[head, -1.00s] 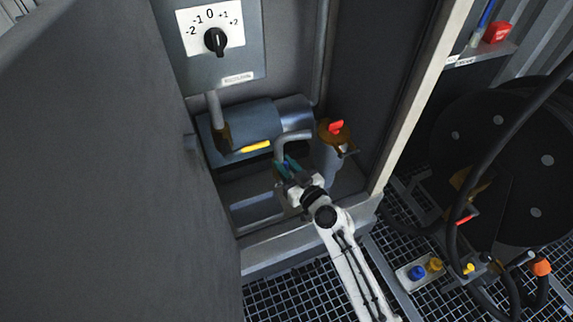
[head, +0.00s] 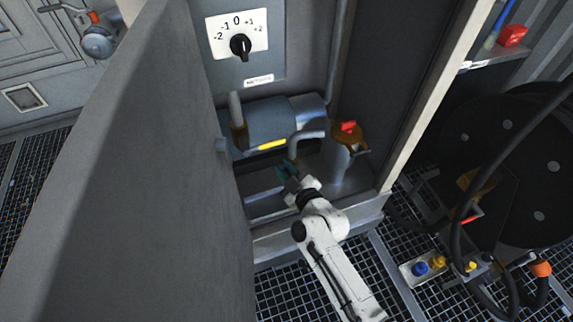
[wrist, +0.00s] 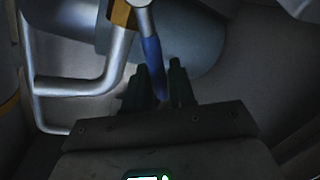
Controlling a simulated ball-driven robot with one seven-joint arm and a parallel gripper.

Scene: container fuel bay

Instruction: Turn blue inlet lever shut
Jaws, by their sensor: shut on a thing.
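The blue inlet lever (wrist: 152,58) shows in the wrist view as a blue sleeve on a metal stem, running down from a brass fitting (wrist: 122,12). Its lower end lies between the dark fingers of my gripper (wrist: 160,70), which is shut on it. In the head view my gripper (head: 287,172) is low inside the cabinet, below the grey bent pipe (head: 297,143). There the lever is too small and too covered by the fingers to make out clearly.
A yellow lever (head: 270,145) lies above left of my gripper, under a grey cylinder (head: 272,120). A brass fitting with a red top (head: 348,135) stands right. The cabinet door (head: 170,190) is at the left. A bent pipe (wrist: 75,88) is close left in the wrist view.

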